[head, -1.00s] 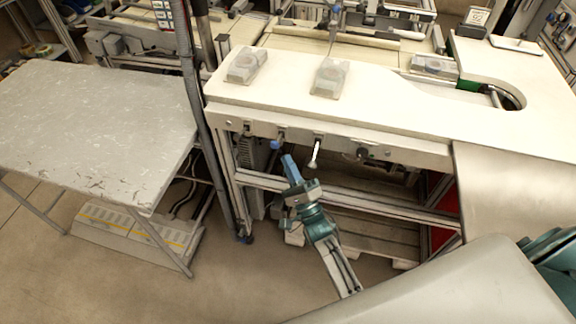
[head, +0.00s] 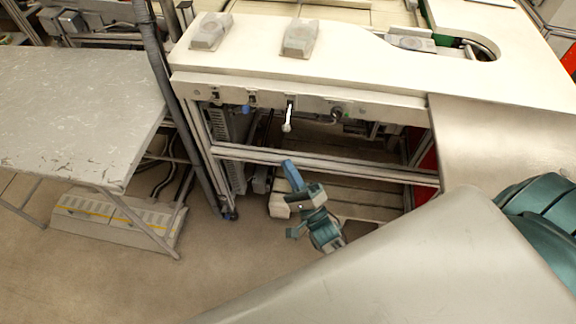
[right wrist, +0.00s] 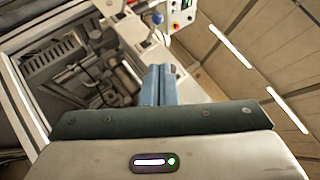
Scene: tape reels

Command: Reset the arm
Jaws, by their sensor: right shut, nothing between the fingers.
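My right gripper (head: 289,168) shows in the head view, in front of the open metal frame under the white bench. Its blue fingers point up and away. In the right wrist view the two blue fingers (right wrist: 159,82) lie side by side, shut with nothing between them. My left gripper is not in view.
The white bench (head: 370,62) carries two pale devices (head: 209,32) (head: 300,38) and has a rounded cutout at right. A white lever (head: 288,118) hangs from its front edge. A scratched grey table (head: 75,110) stands at left. Bare floor (head: 130,275) lies in front.

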